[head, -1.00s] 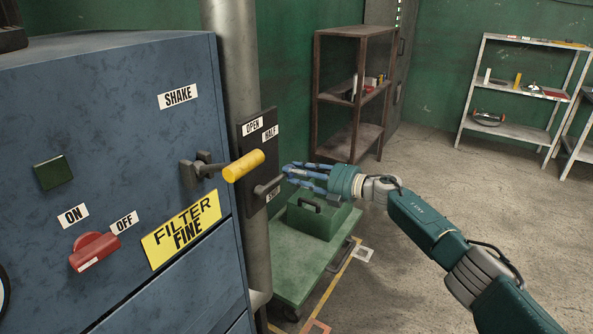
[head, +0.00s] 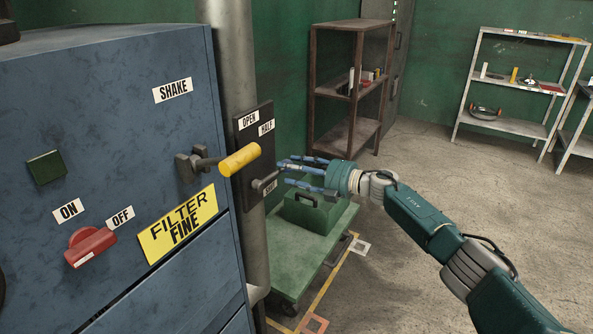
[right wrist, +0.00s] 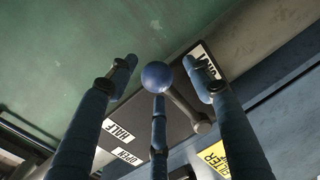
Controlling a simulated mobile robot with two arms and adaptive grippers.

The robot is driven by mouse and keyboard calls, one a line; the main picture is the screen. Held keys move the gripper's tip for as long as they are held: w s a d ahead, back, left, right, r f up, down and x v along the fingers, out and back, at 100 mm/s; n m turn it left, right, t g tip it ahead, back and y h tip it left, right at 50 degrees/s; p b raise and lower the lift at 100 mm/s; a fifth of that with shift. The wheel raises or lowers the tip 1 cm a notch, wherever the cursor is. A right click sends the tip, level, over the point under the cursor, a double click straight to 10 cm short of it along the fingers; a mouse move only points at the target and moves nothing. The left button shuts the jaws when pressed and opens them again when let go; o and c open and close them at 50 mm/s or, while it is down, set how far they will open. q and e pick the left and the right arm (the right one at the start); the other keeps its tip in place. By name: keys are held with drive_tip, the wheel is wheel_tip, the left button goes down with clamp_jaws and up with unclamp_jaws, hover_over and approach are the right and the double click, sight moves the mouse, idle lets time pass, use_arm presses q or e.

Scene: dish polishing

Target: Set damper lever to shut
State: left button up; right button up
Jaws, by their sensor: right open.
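The damper plate (head: 243,158) is dark and fixed on the grey pipe, with OPEN and HALF labels near its top and a SHUT label (head: 270,187) low down. The short dark damper lever (head: 264,182) sticks out just above the SHUT label. In the right wrist view its rod (right wrist: 183,103) ends in a round blue-looking knob (right wrist: 157,75). My right gripper (head: 284,171) is open, its blue fingers spread around the knob's end. In the wrist view the side fingers stand clear of the knob; whether the middle finger touches it I cannot tell. My left gripper is out of view.
The blue cabinet (head: 110,115) stands left, with a yellow-handled lever (head: 240,160) jutting close to the plate and a red knob (head: 90,245). Below my gripper a green box (head: 312,212) sits on a green cart (head: 318,250). Shelves stand behind; floor at right is clear.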

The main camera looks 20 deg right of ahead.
drive_tip(key=v, duration=1.2)
drive_tip(key=shift+f, duration=0.15)
drive_tip(key=s+d+f+m+h, duration=0.1)
drive_tip(key=s+f+m+h, duration=0.25)
drive_tip(key=f, duration=0.95)
drive_tip(key=s+f+m+h, duration=0.25)
drive_tip(key=f+m, duration=0.25)
drive_tip(key=f, duration=0.7)
drive_tip(key=s+d+f+m+h, duration=0.1)
drive_tip(key=s+f+m+h, duration=0.3)
drive_tip(key=f, duration=0.9)
drive_tip(key=s+a+f+m+g, duration=0.3)
drive_tip(key=s+f+m+g, duration=0.15)
drive_tip(key=s+f, duration=1.3)
drive_tip(key=s+a+f+m+g, duration=0.1)
drive_tip(key=s+a+f+g, duration=0.1)
drive_tip(key=s, duration=0.9)
drive_tip(key=s+a+f+m+g+b, duration=0.1)
drive_tip(key=s+a+f+g, duration=0.2)
drive_tip(key=s, duration=0.9)
drive_tip(key=s+a+f+m+g, duration=0.2)
drive_tip(key=s+a+f, duration=0.4)
drive_tip(key=s+f, duration=0.3)
drive_tip(key=s, duration=0.3)
drive_tip(key=shift+s, duration=0.2)
